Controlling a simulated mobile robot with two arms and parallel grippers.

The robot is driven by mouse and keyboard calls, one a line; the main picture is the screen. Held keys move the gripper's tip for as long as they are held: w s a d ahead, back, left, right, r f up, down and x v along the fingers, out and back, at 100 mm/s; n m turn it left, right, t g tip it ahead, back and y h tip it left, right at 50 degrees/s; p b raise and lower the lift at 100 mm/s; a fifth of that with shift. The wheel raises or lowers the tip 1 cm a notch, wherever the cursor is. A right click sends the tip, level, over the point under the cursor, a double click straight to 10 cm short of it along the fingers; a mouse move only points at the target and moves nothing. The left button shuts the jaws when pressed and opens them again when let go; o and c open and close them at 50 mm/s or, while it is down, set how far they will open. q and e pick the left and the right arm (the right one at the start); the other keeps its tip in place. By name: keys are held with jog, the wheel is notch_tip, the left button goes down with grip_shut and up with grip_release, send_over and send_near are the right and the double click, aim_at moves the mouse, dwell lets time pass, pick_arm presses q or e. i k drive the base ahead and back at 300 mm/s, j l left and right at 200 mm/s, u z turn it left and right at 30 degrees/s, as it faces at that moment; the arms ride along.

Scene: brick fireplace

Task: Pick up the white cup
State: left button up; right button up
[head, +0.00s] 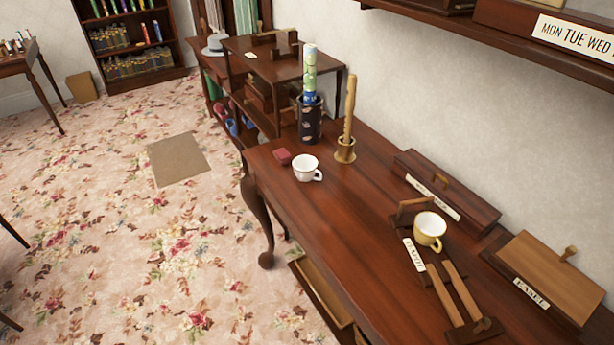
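The white cup (306,168) stands upright on the dark wooden table (337,215), near its far left end. Its handle points to the right. Neither of my grippers shows in the head view, so nothing of mine is seen near the cup.
A candle holder (345,150) and a dark patterned vase (311,121) stand behind the white cup. A wall shelf (480,33) overhangs the right. Table space in front of the cup is clear.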

aim_at(305, 166)
jog(key=i+j+z, duration=0.2)
jog(key=j, duration=0.15)
jog(key=i+j+z, duration=0.15)
jog(key=j, duration=0.2)
jog(key=i+j+z, duration=0.2)
jog(key=j, duration=0.15)
jog(key=j+z, duration=0.2)
jog(key=j, duration=0.15)
